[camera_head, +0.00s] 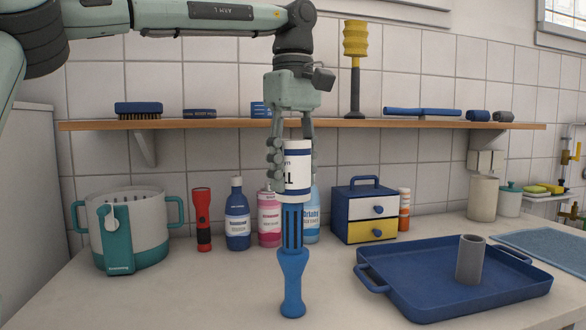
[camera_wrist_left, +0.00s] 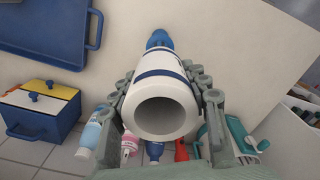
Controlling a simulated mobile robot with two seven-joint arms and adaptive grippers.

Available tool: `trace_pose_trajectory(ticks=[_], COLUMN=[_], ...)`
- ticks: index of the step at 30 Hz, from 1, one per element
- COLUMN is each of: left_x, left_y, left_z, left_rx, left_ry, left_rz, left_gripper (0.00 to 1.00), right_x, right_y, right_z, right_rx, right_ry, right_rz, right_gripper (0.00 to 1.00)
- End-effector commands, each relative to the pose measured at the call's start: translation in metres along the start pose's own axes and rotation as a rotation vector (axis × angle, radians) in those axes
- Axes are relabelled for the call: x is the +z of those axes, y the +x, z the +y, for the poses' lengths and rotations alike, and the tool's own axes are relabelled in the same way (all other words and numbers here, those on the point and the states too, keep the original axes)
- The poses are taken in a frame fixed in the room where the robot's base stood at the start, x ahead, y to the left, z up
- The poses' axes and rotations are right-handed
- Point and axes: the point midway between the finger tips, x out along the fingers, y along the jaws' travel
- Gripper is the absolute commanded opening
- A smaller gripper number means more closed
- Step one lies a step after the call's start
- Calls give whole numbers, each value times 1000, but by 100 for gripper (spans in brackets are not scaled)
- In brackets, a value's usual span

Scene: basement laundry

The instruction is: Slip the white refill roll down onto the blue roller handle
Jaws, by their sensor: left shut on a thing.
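The white refill roll (camera_head: 297,166), with dark blue bands and lettering, is upright between the fingers of my left gripper (camera_head: 291,178), which is shut on it. The blue roller handle (camera_head: 292,280) stands upright on the counter, its slotted upper part directly under the roll. The roll's lower edge meets or overlaps the handle's top; I cannot tell how far it is over it. In the left wrist view the roll (camera_wrist_left: 156,62) shows its open hollow end, and the blue handle (camera_wrist_left: 159,38) shows past its far end. My right gripper is not in view.
A blue tray (camera_head: 410,300) with a grey cylinder (camera_head: 470,260) stands at the right. A white-and-teal pot (camera_head: 145,225), a red torch (camera_head: 203,220), several bottles and a small drawer box (camera_head: 365,213) stand behind. A wooden shelf (camera_head: 200,124) runs above.

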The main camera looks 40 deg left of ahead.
Motion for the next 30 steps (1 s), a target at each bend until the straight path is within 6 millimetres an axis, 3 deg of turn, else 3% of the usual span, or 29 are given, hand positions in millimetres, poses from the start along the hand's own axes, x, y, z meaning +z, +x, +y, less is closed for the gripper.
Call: trace_pose_trajectory(ticks=[30], left_x=[0], left_y=[26], left_z=[0], left_rx=[0], left_ry=[0], left_rz=[0], left_gripper=[16], right_x=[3], right_y=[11], right_z=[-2], right_rx=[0], right_ry=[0], right_rz=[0], right_gripper=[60])
